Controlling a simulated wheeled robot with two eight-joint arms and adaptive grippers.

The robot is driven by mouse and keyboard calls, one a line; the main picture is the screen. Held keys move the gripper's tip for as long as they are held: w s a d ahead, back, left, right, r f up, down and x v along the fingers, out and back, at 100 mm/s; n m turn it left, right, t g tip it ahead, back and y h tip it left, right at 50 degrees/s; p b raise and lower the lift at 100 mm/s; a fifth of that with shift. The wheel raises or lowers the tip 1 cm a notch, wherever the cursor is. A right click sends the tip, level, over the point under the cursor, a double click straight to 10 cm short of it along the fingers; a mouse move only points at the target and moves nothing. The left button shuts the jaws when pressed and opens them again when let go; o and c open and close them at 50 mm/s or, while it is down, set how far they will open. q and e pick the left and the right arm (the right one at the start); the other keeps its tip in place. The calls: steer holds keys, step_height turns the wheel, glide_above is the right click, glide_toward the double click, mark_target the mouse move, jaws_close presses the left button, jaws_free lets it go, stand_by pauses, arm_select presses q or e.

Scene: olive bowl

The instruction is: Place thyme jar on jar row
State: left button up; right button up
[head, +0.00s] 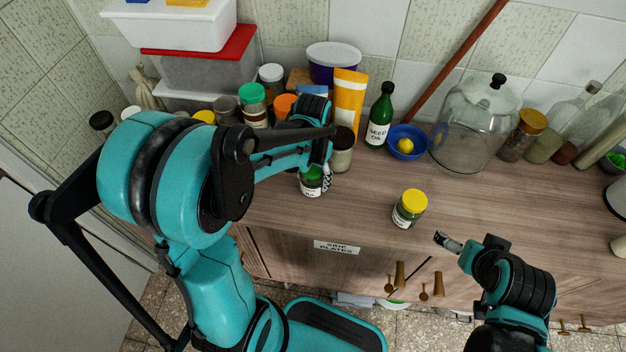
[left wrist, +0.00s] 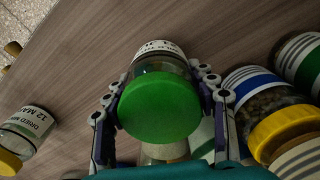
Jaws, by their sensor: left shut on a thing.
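A small glass jar with a green lid and a white label (head: 311,187) is in my left gripper (head: 318,172); its label is too small to read, so I cannot confirm it says thyme. In the left wrist view the green lid (left wrist: 160,106) sits between both fingers of the left gripper (left wrist: 163,112), which are shut on it. It is at or just above the counter; I cannot tell which. The jar row (head: 254,108) stands behind, partly hidden by my left arm. My right gripper (head: 448,242) is over the counter's front edge, its opening unclear.
A dark-lidded jar (head: 342,150) stands close behind the held jar. A yellow-lidded jar (head: 409,208) stands alone to the right, with bare counter around it. A green oil bottle (head: 380,117), blue bowl (head: 407,142) and glass dome (head: 474,123) stand further back.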

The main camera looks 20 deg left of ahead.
arm_select(q)
steer(key=shift+f, duration=0.4)
steer(key=shift+r, duration=0.1)
steer(key=o, duration=1)
steer(key=shift+f, duration=0.2)
steer(key=shift+c, duration=0.2)
steer(key=o, duration=0.4)
steer(key=shift+r, duration=0.15)
